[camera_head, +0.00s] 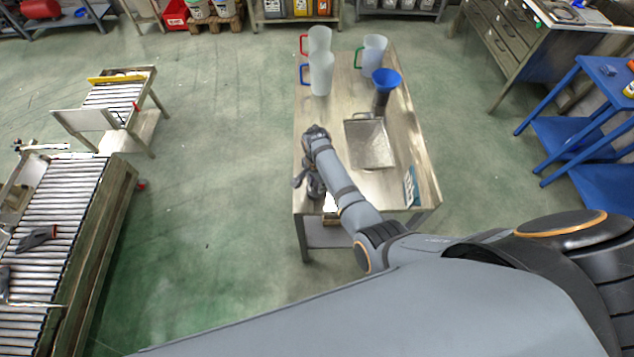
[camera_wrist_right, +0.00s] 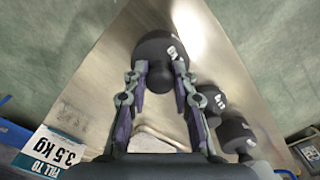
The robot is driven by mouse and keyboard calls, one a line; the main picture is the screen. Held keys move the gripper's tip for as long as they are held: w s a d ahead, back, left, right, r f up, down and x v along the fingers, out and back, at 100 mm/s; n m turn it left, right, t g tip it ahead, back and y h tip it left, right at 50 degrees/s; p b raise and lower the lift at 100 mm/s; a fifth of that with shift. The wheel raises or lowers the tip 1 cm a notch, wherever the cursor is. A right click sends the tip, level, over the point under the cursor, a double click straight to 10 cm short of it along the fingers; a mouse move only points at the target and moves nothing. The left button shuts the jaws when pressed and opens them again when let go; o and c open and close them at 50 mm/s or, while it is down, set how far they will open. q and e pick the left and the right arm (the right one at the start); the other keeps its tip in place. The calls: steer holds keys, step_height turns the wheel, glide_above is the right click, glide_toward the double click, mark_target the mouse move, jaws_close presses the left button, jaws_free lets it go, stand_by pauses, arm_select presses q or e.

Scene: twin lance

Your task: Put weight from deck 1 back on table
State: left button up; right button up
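My right gripper (camera_wrist_right: 162,78) has its two fingers on either side of a dark weight (camera_wrist_right: 155,46) with a white label. The fingertips appear to touch its narrower part. Two more dark weights (camera_wrist_right: 207,103) (camera_wrist_right: 236,135) stand on the metal table beside it, to the right in the wrist view. In the head view my right gripper (camera_head: 311,180) points down over the table's left edge (camera_head: 299,150), and the weights are too small and covered to make out. I cannot pick out deck 1. My left gripper is not seen.
On the table stand white jugs (camera_head: 321,75), a blue funnel (camera_head: 386,78) and a metal tray (camera_head: 369,143). A 3.5 kg sign (camera_head: 410,187) is near the front right; it also shows in the wrist view (camera_wrist_right: 50,152). Roller conveyors (camera_head: 60,215) stand at left, with clear floor between.

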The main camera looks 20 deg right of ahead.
mark_target(317, 183)
steer(key=o, duration=0.4)
steer(key=shift+d, duration=0.1)
step_height(317, 183, up, 8)
steer(key=p, duration=0.7)
steer(key=shift+f+p, duration=0.15)
steer(key=shift+p, duration=0.25)
steer(key=shift+r+p, duration=0.5)
steer(key=shift+r, duration=1.8)
